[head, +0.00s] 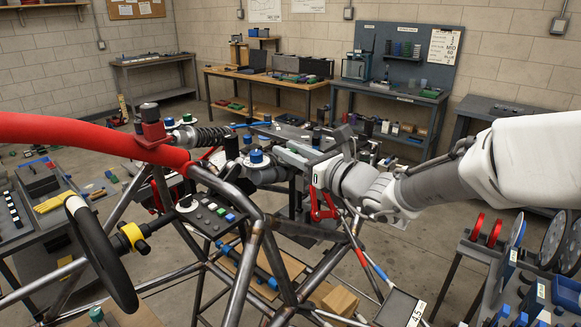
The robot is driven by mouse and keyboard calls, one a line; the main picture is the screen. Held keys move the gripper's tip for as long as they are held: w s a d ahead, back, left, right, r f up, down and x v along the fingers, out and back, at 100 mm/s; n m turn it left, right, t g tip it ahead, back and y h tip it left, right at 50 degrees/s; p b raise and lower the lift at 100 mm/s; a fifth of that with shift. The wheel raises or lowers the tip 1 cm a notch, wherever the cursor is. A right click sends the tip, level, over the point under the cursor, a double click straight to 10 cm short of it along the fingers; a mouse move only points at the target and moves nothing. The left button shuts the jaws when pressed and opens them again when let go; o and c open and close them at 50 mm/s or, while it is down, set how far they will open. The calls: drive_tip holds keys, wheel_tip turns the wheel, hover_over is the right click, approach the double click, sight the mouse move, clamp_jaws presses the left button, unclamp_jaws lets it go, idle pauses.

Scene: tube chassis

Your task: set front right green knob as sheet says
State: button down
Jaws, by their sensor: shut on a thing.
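My arm reaches in from the right, and my gripper (293,155) is at the front part of the tube chassis (258,240). The fingers look closed together. The piece between them is too small and covered to make out; I take it by its place for the front right green knob. Its pointer and setting are hidden. Another green-topped knob (187,118) shows at the left of the chassis, by a coil damper (208,137). A blue-topped knob (256,157) stands left of my gripper. A sheet (444,46) on the back board seems to read "MID" in large letters; its smaller text is unclear.
A red padded tube (85,133) and a steering wheel (100,253) fill the left. A switch panel (207,213) sits on the near chassis tubes. A cart with discs (555,240) stands at the right. Benches (265,83) line the back wall.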

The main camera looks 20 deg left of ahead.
drive_tip(key=shift+f+m+t+h+b, duration=0.25)
drive_tip(key=shift+m+t+h+b, duration=0.65)
drive_tip(key=shift+b, duration=1)
drive_tip(key=shift+r+m+t+b, duration=0.25)
drive_tip(key=shift+m+t+b, duration=0.05)
drive_tip(key=shift+t+b, duration=0.35)
drive_tip(key=c, duration=0.9)
unclamp_jaws()
drive_tip(key=shift+s+d, duration=0.1)
